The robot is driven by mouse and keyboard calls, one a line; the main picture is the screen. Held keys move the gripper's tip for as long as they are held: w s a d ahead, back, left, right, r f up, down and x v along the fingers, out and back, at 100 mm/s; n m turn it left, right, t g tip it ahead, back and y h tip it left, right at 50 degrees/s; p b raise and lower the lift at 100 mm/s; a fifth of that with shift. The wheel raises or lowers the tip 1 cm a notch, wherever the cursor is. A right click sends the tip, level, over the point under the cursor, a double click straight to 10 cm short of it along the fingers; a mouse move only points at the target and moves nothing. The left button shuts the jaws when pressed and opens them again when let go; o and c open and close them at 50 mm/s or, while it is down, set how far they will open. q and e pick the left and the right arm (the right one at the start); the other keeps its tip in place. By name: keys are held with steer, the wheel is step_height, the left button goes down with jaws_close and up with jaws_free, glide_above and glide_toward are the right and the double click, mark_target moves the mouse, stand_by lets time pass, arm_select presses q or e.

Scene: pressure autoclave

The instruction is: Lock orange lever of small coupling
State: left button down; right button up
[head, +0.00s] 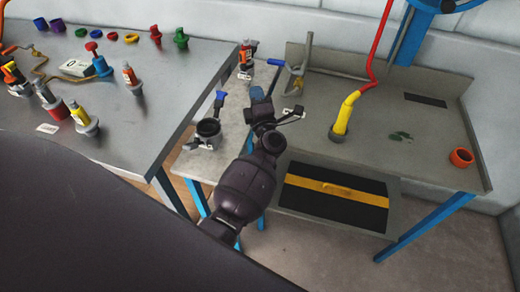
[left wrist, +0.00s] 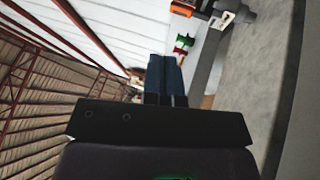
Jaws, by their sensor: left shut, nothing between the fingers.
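An orange-and-dark fitting (head: 247,55), which looks like the small coupling, stands at the far end of the narrow grey table. I cannot tell whether its lever is locked. My left gripper (head: 257,93) is shut and empty above the narrow table, nearer to me than the fitting and apart from it. In the left wrist view, the blue fingers (left wrist: 165,70) lie together. An orange part (left wrist: 182,8) and a grey fitting with a white tag (left wrist: 222,20) show at that view's top right. My right gripper is not in view.
A dark grey coupling with a blue lever (head: 208,132) stands on the narrow table, left of my gripper. The left bench (head: 150,130) holds several coloured fittings. The right bench (head: 390,165) holds a yellow nozzle (head: 345,115) on a red hose and an orange ring (head: 461,158).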

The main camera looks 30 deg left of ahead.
arm_select(q)
steer(key=shift+s+d+f+m+g+h, duration=0.25)
steer(key=shift+s+d+f+m+h, duration=1.55)
steer(key=shift+s+m+h, duration=2.45)
steer(key=shift+s+d+f+m+g+h, duration=0.25)
steer(key=shift+s+d+f+m+h, duration=0.8)
steer(key=shift+s+d+m+h, duration=3.15)
steer(key=s+a+f+m+g+y, duration=0.15)
steer(key=s+a+m+g, duration=0.35)
steer(key=s, duration=0.6)
steer(key=s+a+f+m+g+y, duration=0.1)
steer(key=s+a+m+g+y, duration=0.1)
steer(key=s+m+g, duration=0.6)
steer(key=w+f+n+t+h, duration=0.1)
steer(key=w+f+t, duration=0.4)
steer(key=f+t, duration=0.5)
steer(key=shift+w+n, duration=0.15)
steer(key=shift+n, duration=0.4)
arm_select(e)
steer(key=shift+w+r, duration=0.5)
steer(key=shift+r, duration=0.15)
